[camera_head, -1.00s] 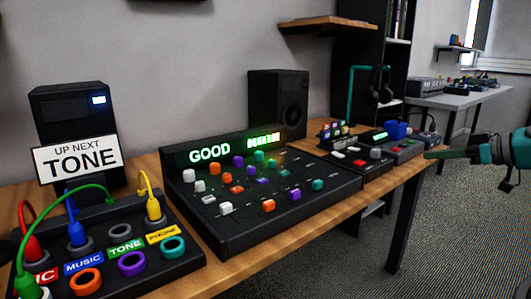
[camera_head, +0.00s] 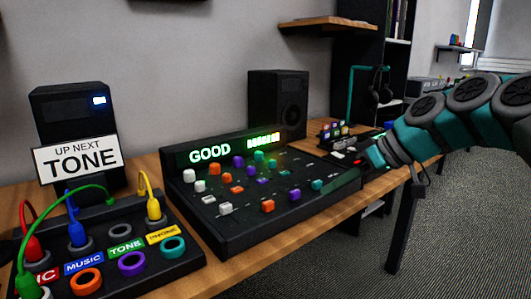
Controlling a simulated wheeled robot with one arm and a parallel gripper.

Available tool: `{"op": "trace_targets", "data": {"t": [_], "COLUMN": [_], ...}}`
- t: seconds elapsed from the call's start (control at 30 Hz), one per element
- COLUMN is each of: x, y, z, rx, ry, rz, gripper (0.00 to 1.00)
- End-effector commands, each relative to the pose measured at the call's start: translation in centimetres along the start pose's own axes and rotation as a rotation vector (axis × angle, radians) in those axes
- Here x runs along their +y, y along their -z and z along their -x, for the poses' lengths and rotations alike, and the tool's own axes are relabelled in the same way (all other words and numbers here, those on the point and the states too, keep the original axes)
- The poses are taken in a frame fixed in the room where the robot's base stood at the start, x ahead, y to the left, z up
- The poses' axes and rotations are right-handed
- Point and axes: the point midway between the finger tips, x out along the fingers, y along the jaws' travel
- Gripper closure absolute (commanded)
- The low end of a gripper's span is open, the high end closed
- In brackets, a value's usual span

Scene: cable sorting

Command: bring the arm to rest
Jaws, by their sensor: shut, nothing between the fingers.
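My arm (camera_head: 450,118) reaches in from the right edge, over the right part of the desk. Its dark gripper (camera_head: 344,181) points left and down at the right end of the mixer (camera_head: 225,224). The fingers are small and dark against the mixer and look shut, with nothing seen in them. I cannot tell whether they touch it. The patch panel (camera_head: 190,262) at lower left holds a red plug (camera_head: 32,247), a blue plug (camera_head: 77,233), a yellow plug (camera_head: 154,209) and a green plug (camera_head: 28,286). The TONE socket (camera_head: 120,231) is empty.
A sign (camera_head: 78,160) reads "UP NEXT TONE", and the mixer screen (camera_head: 222,151) shows "GOOD". A speaker (camera_head: 278,105) stands behind. Small devices on the desk's right end are partly hidden by my arm. Open carpet (camera_head: 465,230) lies at lower right.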

Motion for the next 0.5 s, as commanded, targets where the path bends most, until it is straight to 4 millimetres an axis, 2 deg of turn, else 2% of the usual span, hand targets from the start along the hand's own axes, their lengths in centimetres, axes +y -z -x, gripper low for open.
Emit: {"op": "trace_targets", "data": {"t": [0.03,0.17,0.2,0.37,0.5], "x": [-2.0,-6.0,-7.0,-10.0,-11.4], "y": [-1.4,-5.9,-7.6,-15.1,-22.5], "z": [-1.3,-4.4,-5.2,-7.4,-8.1], "rx": [-0.059,-0.207,-0.252,-0.424,-0.552], "ry": [-0.002,-0.038,-0.055,-0.153,-0.272], "rz": [-0.019,-0.103,-0.132,-0.262,-0.396], "gripper": [1.0,1.0,1.0,1.0,1.0]}}
